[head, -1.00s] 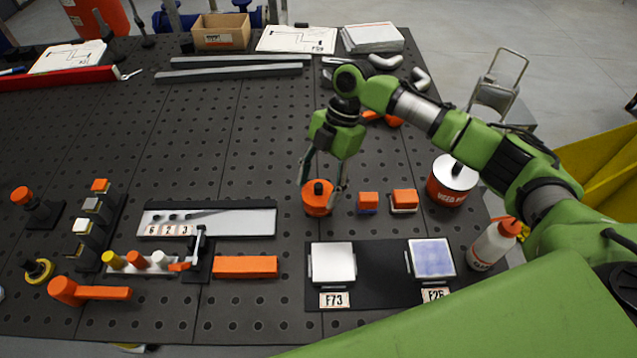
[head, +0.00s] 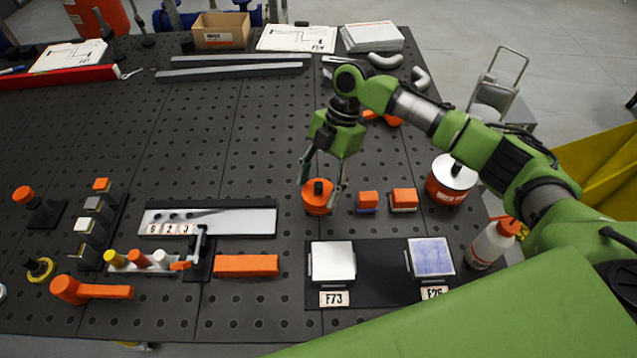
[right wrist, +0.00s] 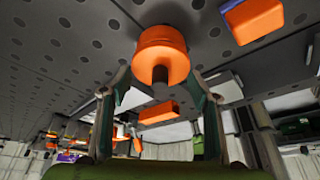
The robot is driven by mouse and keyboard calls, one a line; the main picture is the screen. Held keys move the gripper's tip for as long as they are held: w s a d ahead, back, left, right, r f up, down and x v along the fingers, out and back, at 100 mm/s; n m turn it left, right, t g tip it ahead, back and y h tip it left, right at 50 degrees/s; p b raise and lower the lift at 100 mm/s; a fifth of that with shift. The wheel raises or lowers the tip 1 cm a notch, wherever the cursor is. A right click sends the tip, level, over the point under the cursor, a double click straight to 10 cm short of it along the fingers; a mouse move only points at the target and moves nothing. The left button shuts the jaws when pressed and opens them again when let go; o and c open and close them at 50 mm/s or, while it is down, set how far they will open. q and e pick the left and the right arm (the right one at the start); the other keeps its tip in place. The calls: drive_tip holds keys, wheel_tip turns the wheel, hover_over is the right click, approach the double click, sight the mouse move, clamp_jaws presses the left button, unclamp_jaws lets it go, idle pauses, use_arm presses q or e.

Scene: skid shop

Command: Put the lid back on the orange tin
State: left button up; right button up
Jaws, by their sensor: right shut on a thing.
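The small orange tin (head: 316,208) stands on the perforated table right of centre. An orange round lid with a dark knob is at its top, and it shows large in the right wrist view (right wrist: 160,58). The lid looks level and in line with the tin; I cannot tell whether a gap is left between them. My right gripper (head: 321,188) points down from above, with one finger on each side of the lid, shut on it. In the right wrist view my fingers (right wrist: 160,84) flank the rim. My left gripper is not in view.
Two orange-topped blocks (head: 368,201) (head: 404,199) stand close on the right. Beyond them are a larger orange-red can with a white top (head: 446,190) and a white bottle (head: 489,246). A labelled rail (head: 250,220) lies left; a dark tray (head: 382,290) lies in front.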

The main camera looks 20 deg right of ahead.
drive_tip(key=shift+f+p, duration=0.15)
drive_tip(key=shift+p, duration=0.45)
idle(1.4)
idle(0.3)
drive_tip(key=o, duration=1.6)
drive_tip(key=shift+o, duration=0.2)
drive_tip(key=shift+r+p, duration=3.15)
drive_tip(key=shift+r, duration=0.4)
clamp_jaws()
